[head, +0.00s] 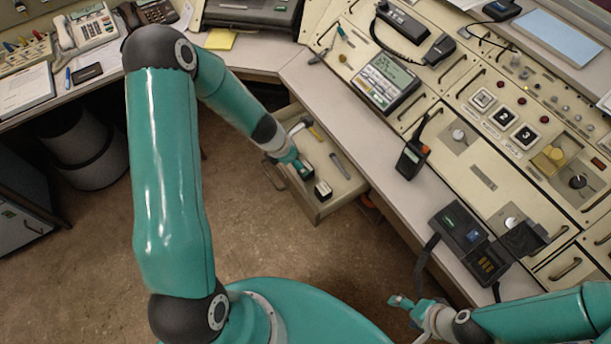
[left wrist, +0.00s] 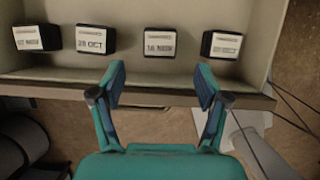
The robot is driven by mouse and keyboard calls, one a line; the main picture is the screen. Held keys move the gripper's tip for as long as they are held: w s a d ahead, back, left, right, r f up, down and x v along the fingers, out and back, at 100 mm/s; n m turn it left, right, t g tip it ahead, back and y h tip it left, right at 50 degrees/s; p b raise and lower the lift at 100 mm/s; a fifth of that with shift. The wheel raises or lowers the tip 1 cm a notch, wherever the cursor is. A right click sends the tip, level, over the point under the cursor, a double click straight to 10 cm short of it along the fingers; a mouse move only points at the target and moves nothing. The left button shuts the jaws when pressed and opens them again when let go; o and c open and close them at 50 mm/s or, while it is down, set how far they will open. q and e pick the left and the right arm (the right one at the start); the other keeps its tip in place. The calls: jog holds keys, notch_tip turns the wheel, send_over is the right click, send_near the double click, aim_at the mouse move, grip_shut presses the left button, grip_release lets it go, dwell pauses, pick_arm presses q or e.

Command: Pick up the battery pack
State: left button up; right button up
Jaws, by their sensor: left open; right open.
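Several small black blocks with white labels, which look like battery packs, sit in a row in the open drawer (head: 347,190). In the left wrist view one label reads "28 OCT" (left wrist: 97,39). Others are the block at the far left (left wrist: 37,37), one right of centre (left wrist: 160,42) and one at the right (left wrist: 221,45); their labels are blurred. My left gripper (left wrist: 161,82) is open and empty, before the row. In the head view it (head: 297,163) is over the drawer and partly hides the row; one block (head: 323,190) shows clear. My right gripper (head: 406,303) is open and empty.
A handheld radio (head: 411,160) stands on the desk, with a black charger-like unit (head: 466,236) nearby. A dark bin (head: 88,150) stands on the floor at left.

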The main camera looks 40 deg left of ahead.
pick_arm(q)
jog(key=b+x, duration=0.3)
jog(key=x, duration=0.4)
jog(key=shift+w+f, duration=0.15)
jog(key=shift+f, duration=0.05)
jog(key=shift+r, duration=0.1)
jog(key=c, duration=1.3)
jog(key=shift+c, duration=0.2)
